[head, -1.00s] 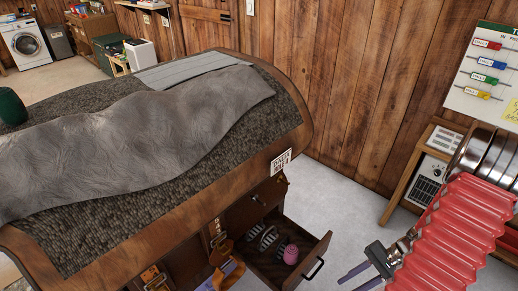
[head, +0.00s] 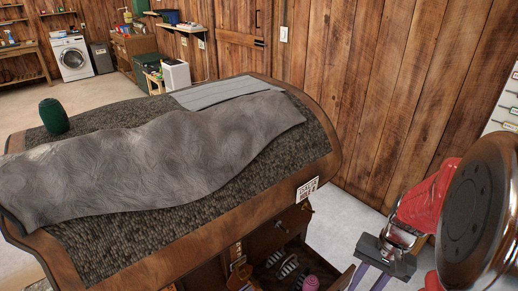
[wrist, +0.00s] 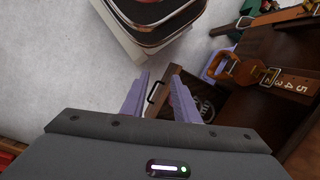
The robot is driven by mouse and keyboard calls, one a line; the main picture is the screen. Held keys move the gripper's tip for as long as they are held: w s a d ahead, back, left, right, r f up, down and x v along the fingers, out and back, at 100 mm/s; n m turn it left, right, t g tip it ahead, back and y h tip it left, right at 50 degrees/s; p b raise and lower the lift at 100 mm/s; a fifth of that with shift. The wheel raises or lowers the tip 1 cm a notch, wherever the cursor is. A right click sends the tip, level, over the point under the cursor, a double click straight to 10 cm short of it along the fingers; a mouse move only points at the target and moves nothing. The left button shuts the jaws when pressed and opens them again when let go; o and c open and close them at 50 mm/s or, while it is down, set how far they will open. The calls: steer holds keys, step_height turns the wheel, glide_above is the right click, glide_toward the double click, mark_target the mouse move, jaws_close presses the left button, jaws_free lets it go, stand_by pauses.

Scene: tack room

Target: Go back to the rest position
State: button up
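My gripper (head: 370,282) is at the lower right in the head view, beside the open drawer, with its purple fingers pointing down and cut off by the picture's bottom edge. In the wrist view my gripper (wrist: 159,82) shows its two fingers spread apart. Nothing is held between them; the open drawer (wrist: 160,78) with its dark handle lies beyond them.
A wooden bench with a dark woven top carries a grey cloth (head: 150,150) and a green canister (head: 54,117). Its open drawer (head: 335,282) holds striped items and a pink item (head: 308,283). A plank wall stands behind. Pale floor shows between bench and wall.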

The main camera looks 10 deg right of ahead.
steer(key=a+r+n+t+h, duration=0.2)
steer(key=a+r+n+t, duration=0.4)
steer(key=a+r, duration=1.1)
steer(key=shift+w+a+r+n, duration=0.25)
steer(key=shift+w+r+n, duration=0.15)
steer(key=shift+r+n, duration=0.55)
